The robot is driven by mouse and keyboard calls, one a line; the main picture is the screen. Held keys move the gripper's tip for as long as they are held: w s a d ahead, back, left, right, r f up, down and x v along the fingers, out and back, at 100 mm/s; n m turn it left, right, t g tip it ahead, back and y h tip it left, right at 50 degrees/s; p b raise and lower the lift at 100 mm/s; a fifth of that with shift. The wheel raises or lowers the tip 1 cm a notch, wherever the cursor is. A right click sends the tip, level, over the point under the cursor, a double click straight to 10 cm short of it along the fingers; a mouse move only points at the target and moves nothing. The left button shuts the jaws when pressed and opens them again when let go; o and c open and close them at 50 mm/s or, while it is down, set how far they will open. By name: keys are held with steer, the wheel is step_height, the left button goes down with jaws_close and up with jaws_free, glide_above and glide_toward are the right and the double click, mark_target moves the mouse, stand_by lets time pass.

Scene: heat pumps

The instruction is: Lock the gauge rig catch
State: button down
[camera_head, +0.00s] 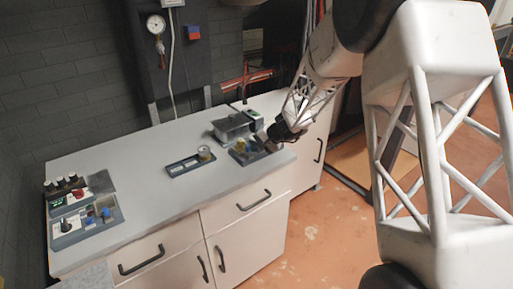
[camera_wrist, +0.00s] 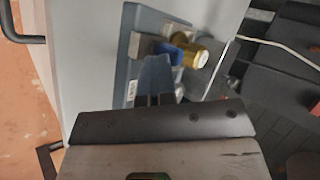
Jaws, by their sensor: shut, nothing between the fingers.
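The rig, a blue-grey base plate (camera_head: 245,157) carrying small fittings, sits near the right end of the counter in the head view. In the wrist view its plate (camera_wrist: 131,20) carries a brass cylinder (camera_wrist: 190,54), a blue part (camera_wrist: 168,50) and a grey block (camera_wrist: 142,45). I cannot tell for certain which part is the catch. My gripper (camera_wrist: 155,92) is shut and empty, its tips over the plate close to the blue part; contact is unclear. In the head view my gripper (camera_head: 264,141) is at the rig's right side. The gripper hides part of the rig.
A grey device (camera_head: 234,126) stands behind the rig. Left of it is a dark tray (camera_head: 180,168) with a brass-coloured round part (camera_head: 204,153). A control panel (camera_head: 90,222) lies at the counter's left end. The counter (camera_head: 150,185) between them is clear. A gauge (camera_head: 156,24) hangs on the wall.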

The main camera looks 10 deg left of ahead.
steer(key=shift+w+a, duration=0.3)
steer(key=shift+a, duration=0.3)
steer(key=shift+s+d, duration=0.15)
steer(key=shift+d, duration=0.45)
steer(key=d, duration=0.3)
steer(key=shift+s+d, duration=0.35)
steer(key=shift+s, duration=0.05)
steer(key=v, duration=1)
steer(key=shift+d, duration=0.15)
steer(key=shift+s, duration=0.1)
